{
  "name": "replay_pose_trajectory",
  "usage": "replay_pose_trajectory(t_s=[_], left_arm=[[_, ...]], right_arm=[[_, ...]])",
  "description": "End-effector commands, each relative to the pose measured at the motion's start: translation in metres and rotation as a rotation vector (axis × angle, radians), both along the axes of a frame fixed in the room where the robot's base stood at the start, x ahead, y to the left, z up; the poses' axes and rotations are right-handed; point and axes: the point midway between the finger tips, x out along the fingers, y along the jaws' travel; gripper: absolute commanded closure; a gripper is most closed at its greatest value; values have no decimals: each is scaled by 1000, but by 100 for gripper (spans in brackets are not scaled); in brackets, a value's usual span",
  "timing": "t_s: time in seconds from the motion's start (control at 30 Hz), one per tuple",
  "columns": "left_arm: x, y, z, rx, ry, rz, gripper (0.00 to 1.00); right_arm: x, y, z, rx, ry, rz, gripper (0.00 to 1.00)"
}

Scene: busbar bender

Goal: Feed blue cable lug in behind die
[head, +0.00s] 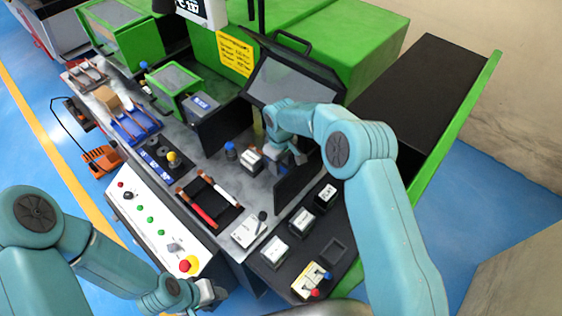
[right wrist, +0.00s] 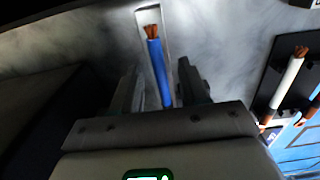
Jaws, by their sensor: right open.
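The blue cable (right wrist: 157,68) with bare copper strands at its top end lies in a pale narrow slot (right wrist: 141,25) in the right wrist view. My right gripper (right wrist: 158,88) is open, with one finger on each side of the blue cable; I cannot tell whether either touches it. In the head view my right gripper (head: 290,154) is low at the machine's work area, between dark upright plates. The cable is not clearly visible there, and I cannot pick out the die. My left gripper (head: 208,296) is at the bottom, over the front of the control panel, its jaws unclear.
A black tray (head: 211,204) holds red and white cables; the white cable (right wrist: 287,82) shows at right in the wrist view. Dark plates (head: 296,184) (head: 224,127) stand close around the right gripper. A control panel (head: 150,222) and a black shelf of small boxes (head: 335,250) lie in front.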

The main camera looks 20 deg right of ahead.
Motion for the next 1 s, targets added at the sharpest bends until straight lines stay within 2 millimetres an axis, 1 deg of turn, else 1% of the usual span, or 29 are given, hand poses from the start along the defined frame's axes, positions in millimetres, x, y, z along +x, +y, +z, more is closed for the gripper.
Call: replay_pose_trajectory(t_s=[0.07,0.13,0.23,0.37,0.5,0.6,0.7,0.83,1.0], left_arm=[[0,0,-1,0,0,0,60],[0,0,-4,0,0,0,60],[0,0,-9,0,0,0,60],[0,0,-17,0,0,0,60],[0,0,-23,0,0,0,60],[0,0,-25,0,0,0,60],[0,0,-26,0,0,0,60],[0,0,-26,0,0,0,60],[0,0,-26,0,0,0,60]], right_arm=[[0,1,2,1,-1,0,56],[1,1,8,1,-3,0,56],[1,1,25,1,-5,0,56],[1,1,59,1,-7,-1,56],[1,0,98,1,-7,0,56],[0,0,122,1,-5,-1,56],[0,0,141,1,-4,0,56],[0,0,157,0,-2,1,56],[-1,0,164,1,-1,0,56]])
